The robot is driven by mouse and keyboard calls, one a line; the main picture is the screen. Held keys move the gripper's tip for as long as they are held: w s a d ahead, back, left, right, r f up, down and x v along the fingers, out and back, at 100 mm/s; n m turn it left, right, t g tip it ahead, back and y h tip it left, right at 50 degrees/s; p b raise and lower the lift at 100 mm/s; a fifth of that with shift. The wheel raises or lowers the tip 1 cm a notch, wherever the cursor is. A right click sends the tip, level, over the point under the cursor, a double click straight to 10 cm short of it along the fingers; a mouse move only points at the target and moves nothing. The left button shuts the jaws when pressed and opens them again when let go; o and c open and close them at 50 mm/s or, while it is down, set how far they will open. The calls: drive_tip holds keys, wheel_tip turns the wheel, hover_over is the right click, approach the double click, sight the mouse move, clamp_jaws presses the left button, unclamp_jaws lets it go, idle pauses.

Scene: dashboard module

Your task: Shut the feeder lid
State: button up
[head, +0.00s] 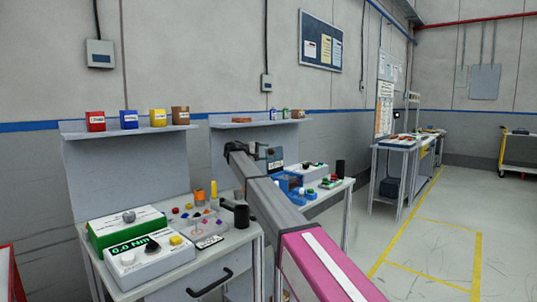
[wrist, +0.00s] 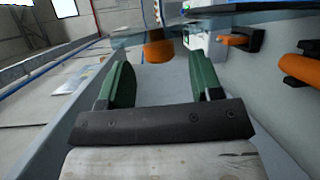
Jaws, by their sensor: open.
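My gripper (wrist: 160,85) shows in the wrist view with its two green fingers apart and nothing held between them. In the head view my gripper (head: 265,154) is at the end of my arm, above the second bench and close to a blue box-like unit (head: 291,186), which may be the feeder. Ahead of the fingers in the wrist view is an orange knob (wrist: 158,48), apart from them. It appears to hang at the edge of a bluish see-through sheet (wrist: 130,37), possibly the feeder lid. My arm hides part of the unit, and the lid is not clear in the head view.
Orange handles (wrist: 303,70) stand at the right of the wrist view. A small-parts shelf (head: 255,122) is behind my gripper. The near bench (head: 215,248) carries a torque tester (head: 150,262) and a black cup (head: 241,214). The floor (head: 430,240) at right is clear.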

sight(272, 152)
drive_tip(key=shift+x, duration=1.35)
clamp_jaws()
drive_tip(key=shift+s+d, duration=0.1)
drive_tip(key=shift+s+d+r+m+y, duration=0.2)
drive_tip(key=shift+s+d+m, duration=0.1)
drive_tip(key=shift+d+m, duration=0.1)
drive_tip(key=shift+s+d+r+m+y, duration=0.1)
drive_tip(key=shift+s+d+m+y, duration=0.1)
drive_tip(key=shift+s+d+m, duration=0.15)
drive_tip(key=shift+s+d+f+m+t+y, duration=0.5)
drive_tip(key=shift+s+d+f+m+y, duration=0.7)
drive_tip(key=shift+d+m, duration=0.55)
drive_tip(key=shift+s+d+f+m+t+y, duration=0.5)
drive_tip(key=shift+s+d+f+m+y, duration=0.5)
drive_tip(key=shift+s+d+f+m, duration=0.65)
drive_tip(key=shift+s+d+f+m+t+y, duration=0.5)
drive_tip(key=shift+s+d+f+m+y, duration=0.5)
drive_tip(key=shift+d+m, duration=0.8)
drive_tip(key=shift+a+r, duration=0.1)
drive_tip(key=shift+a, duration=0.05)
